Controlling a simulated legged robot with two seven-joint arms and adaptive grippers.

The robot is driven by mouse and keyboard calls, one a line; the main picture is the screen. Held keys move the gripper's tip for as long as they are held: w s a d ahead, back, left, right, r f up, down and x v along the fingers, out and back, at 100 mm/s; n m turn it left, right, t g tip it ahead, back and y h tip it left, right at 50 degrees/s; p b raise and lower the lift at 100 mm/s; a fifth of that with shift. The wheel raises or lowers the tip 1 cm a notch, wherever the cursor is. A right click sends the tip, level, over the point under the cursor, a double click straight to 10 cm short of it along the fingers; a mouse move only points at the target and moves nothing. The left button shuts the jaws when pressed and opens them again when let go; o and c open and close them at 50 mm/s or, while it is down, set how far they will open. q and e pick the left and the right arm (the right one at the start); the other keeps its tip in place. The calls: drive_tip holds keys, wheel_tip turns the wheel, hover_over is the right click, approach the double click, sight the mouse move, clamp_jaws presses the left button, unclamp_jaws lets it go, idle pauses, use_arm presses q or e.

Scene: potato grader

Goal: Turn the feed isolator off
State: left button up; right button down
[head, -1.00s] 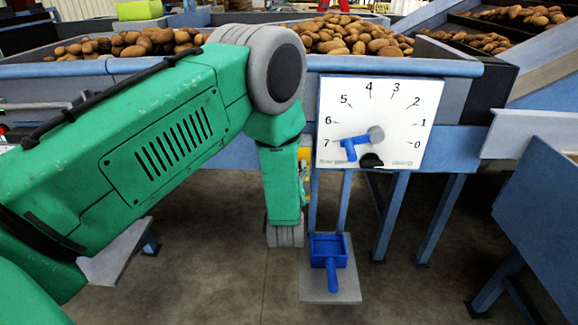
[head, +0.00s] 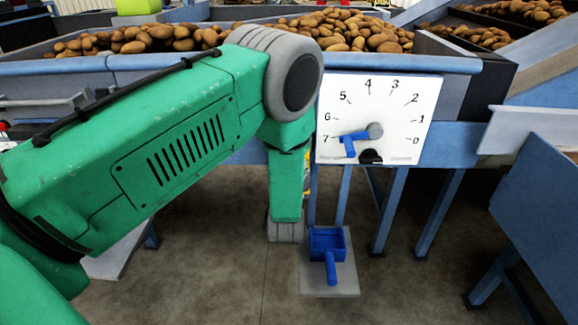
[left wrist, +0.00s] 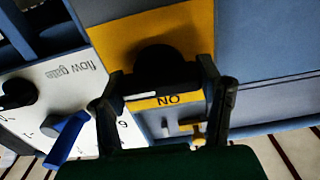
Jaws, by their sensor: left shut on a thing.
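The feed isolator is a yellow plate (left wrist: 130,35) with a round black knob (left wrist: 165,62), seen upside down in the left wrist view. The word ON shows on a yellow strip below the knob. My left gripper (left wrist: 163,80) has one finger on each side of the knob and is shut on it. A small yellow tab (left wrist: 198,133) and a grey peg show beneath. In the head view my left arm hides the gripper and nearly all of the isolator.
A white flow gate dial (head: 398,110) has its blue handle (head: 350,141) near 7, just right of my arm. A blue lever box (head: 328,243) stands low on a grey plate. Potatoes (head: 345,30) lie in the hopper behind.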

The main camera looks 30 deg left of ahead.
use_arm(q)
drive_tip(key=shift+s+d+f, duration=0.1)
drive_tip(key=shift+s+f, duration=0.05)
drive_tip(key=shift+f, duration=0.25)
drive_tip(key=o, duration=0.9)
drive_tip(key=shift+o, duration=1.3)
drive_tip(key=shift+r, duration=0.15)
drive_tip(key=v, duration=1.1)
drive_tip(key=shift+s+d, duration=0.25)
drive_tip(key=shift+d, duration=0.1)
